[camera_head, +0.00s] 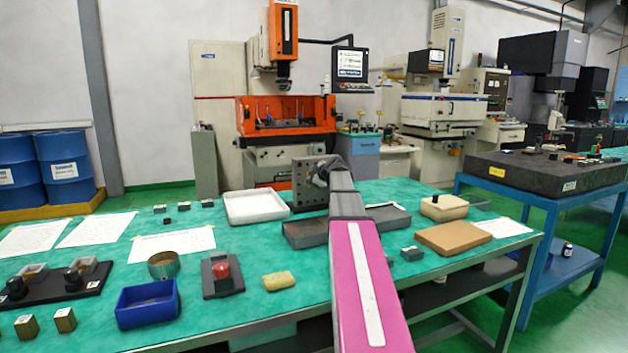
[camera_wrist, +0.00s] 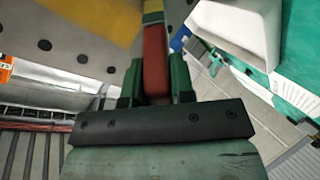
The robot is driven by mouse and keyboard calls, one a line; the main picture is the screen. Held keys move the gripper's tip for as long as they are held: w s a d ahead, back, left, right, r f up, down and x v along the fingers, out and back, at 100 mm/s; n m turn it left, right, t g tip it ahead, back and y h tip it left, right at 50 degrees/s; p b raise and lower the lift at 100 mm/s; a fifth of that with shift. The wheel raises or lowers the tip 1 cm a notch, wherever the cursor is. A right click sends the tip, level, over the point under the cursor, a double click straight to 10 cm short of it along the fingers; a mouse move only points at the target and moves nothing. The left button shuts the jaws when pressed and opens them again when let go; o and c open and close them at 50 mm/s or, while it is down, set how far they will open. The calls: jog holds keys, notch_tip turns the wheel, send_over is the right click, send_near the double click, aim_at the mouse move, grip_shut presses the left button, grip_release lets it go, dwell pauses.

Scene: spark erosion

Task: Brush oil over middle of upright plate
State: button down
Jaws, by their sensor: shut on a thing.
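The upright plate (camera_head: 308,184) is dark grey with rows of holes and stands at the back of the green table. In the wrist view a grey surface with dark holes (camera_wrist: 25,28), which looks like this plate, fills the upper left. A tan patch (camera_wrist: 90,22) shows across it; I cannot tell whether it is oil. My gripper (camera_wrist: 155,78) is shut on a brush (camera_wrist: 155,58) with a red handle and a yellow part further out. The brush tip runs out of the picture, so contact with the plate cannot be seen. My arm hides the gripper in the head view.
A white tray (camera_head: 255,206) stands just left of the plate. A blue bin (camera_head: 147,304), a metal ring (camera_head: 163,265) and a yellow sponge (camera_head: 278,281) are near the front.

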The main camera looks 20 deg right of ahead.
jog(key=shift+s, duration=2.9)
jog(key=s, duration=0.3)
jog(key=shift+d, duration=0.1)
jog(key=shift+w, duration=0.15)
jog(key=shift+w, duration=3.7)
jog(key=shift+w, duration=0.55)
